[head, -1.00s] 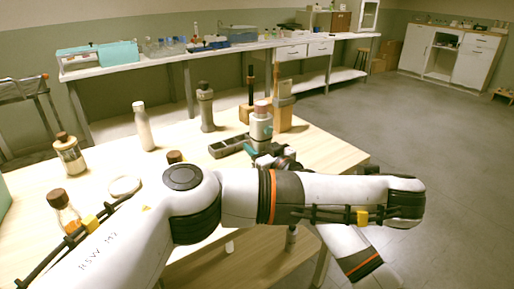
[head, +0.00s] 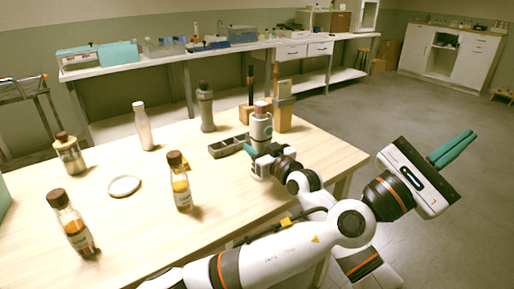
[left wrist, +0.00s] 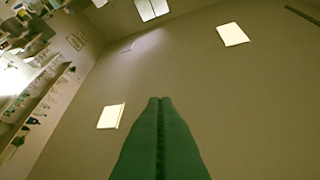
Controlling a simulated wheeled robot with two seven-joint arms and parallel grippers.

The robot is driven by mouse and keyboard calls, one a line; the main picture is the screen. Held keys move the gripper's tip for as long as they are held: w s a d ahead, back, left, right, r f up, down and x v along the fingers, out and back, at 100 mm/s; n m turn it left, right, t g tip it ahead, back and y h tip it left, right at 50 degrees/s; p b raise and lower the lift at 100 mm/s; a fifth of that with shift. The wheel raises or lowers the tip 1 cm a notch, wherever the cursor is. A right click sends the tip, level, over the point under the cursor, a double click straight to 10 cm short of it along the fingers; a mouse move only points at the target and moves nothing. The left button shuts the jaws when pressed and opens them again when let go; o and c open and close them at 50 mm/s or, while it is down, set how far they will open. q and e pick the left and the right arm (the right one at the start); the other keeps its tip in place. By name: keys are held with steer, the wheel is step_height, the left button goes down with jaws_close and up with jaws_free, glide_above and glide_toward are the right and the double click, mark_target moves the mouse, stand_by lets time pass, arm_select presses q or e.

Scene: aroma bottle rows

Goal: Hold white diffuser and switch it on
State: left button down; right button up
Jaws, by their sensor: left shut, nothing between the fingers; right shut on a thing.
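The white diffuser (head: 261,128) is an upright white cylinder with a pinkish-brown top at the table's right part. My right gripper (head: 252,151) is shut on its lower body; the arm partly hides the diffuser's base. My left gripper (head: 457,148) is raised off the table's right side, well apart from the diffuser. Its green fingers are shut and empty, pointing up and right. They show pressed together in the left wrist view (left wrist: 160,105), which does not show the diffuser. I cannot make out a switch on it.
Amber bottles (head: 180,182) (head: 72,226), a jar (head: 69,154), a white bottle (head: 143,127) and a grey bottle (head: 206,108) stand on the table (head: 110,213). A white ring-shaped dish (head: 124,186) lies among them. A dark tray (head: 229,146) and wooden blocks (head: 283,107) are beside the diffuser.

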mark_target(269, 131)
arm_select(q)
steer(key=w+a+f+n+t+y, duration=0.5)
steer(key=w+a+f+n+y, duration=0.1)
steer(key=w+a+n+y, duration=0.4)
steer(key=w+a+f+n+t+y, duration=0.6)
steer(key=w+a+n+y, duration=0.4)
steer(key=a+n, duration=0.5)
steer(key=shift+w+f+n, duration=0.2)
steer(key=shift+w+n, duration=0.95)
steer(key=shift+n, duration=0.05)
steer(key=shift+w+a, duration=0.1)
steer(key=shift+a, duration=0.05)
